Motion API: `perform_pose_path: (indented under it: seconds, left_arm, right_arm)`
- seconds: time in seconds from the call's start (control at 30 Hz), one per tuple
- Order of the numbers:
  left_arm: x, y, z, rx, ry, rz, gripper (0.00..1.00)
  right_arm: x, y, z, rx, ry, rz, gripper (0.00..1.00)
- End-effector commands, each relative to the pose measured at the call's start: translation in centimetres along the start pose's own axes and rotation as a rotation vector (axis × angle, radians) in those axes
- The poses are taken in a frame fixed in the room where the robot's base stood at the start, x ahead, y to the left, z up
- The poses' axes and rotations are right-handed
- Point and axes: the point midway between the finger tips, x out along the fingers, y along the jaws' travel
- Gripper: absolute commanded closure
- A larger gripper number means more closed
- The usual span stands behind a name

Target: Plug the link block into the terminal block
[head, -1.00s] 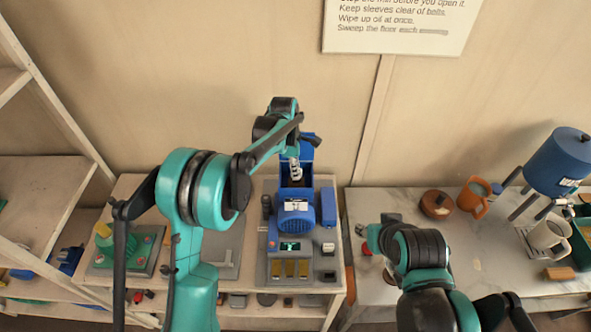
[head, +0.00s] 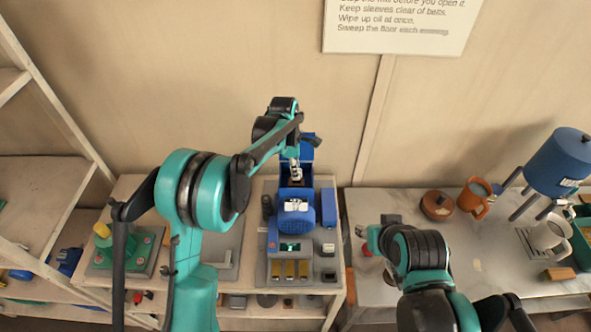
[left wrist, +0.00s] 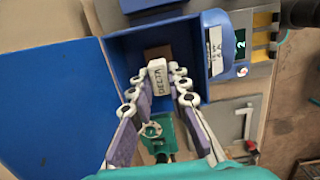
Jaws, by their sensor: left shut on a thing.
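My left gripper (head: 295,177) reaches down into the open blue box on the mill in the head view. In the left wrist view its fingers (left wrist: 157,85) are shut on a small white block with dark lettering, the link block (left wrist: 158,76). The block is inside the box opening, and its far end is close to a brown patch (left wrist: 158,51) on the box floor. I cannot make out the terminal block clearly or tell whether the link block touches it. My right gripper (head: 368,236) is over the right-hand table, its fingers too unclear to read.
The blue box (left wrist: 125,60) has walls close around my left fingers, with a blue lid (left wrist: 50,100) beside it. The blue motor (head: 297,220) stands in front. An orange mug (head: 473,203) and a brown pot (head: 437,204) are on the right table.

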Motion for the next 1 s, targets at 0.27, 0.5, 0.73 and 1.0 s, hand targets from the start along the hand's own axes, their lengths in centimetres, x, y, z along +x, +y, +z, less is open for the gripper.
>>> perform_pose_path:
  seconds: [0.27, 0.5, 0.73, 1.0]
  left_arm:
    - [0.8, 0.0, -0.1, 0.000, 0.000, 0.000, 1.00]
    - [1.4, 0.0, -0.2, 0.000, 0.000, 0.000, 1.00]
    - [2.0, 0.0, -0.2, 0.000, 0.000, 0.000, 1.00]
    - [2.6, 0.0, -0.3, 0.000, 0.000, 0.000, 1.00]
  right_arm:
    - [0.5, 0.0, 0.4, 0.000, 0.000, 0.000, 0.60]
    - [0.9, 0.0, 0.7, 0.000, 0.000, 0.000, 0.60]
    - [1.3, 0.0, 0.9, 0.000, 0.000, 0.000, 0.60]
    - [1.8, 0.0, 1.3, 0.000, 0.000, 0.000, 0.60]
